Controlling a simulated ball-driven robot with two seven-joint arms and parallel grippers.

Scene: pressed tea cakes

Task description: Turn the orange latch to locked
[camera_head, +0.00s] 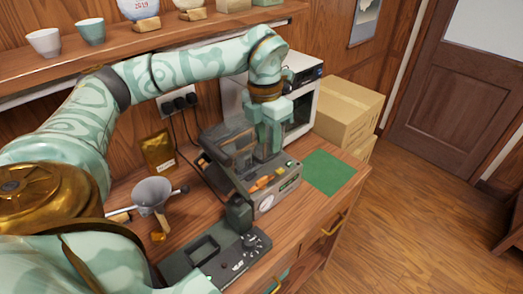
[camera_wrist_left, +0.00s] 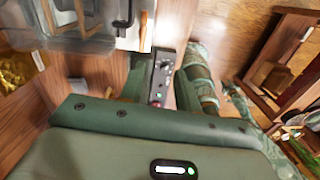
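The dark press machine (camera_head: 225,166) sits on the wooden counter. Small orange parts show on its front; the larger one (camera_head: 262,183) looks like the orange latch, and its exact setting is too small to read. My left gripper (camera_head: 268,150) points down over the machine's right part, just behind the orange parts. Its fingers look apart, with nothing seen between them. In the left wrist view a gap shows between the fingers (camera_wrist_left: 160,92), with a panel with small lights beyond it. I cannot make out the orange latch in that view. My right gripper is not in view.
A green mat (camera_head: 329,172) lies right of the machine. A white oven (camera_head: 303,100) and cardboard boxes (camera_head: 347,106) stand behind. A grey funnel (camera_head: 152,193), a gold packet (camera_head: 158,152) and a dark control panel (camera_head: 222,262) are to the left and front.

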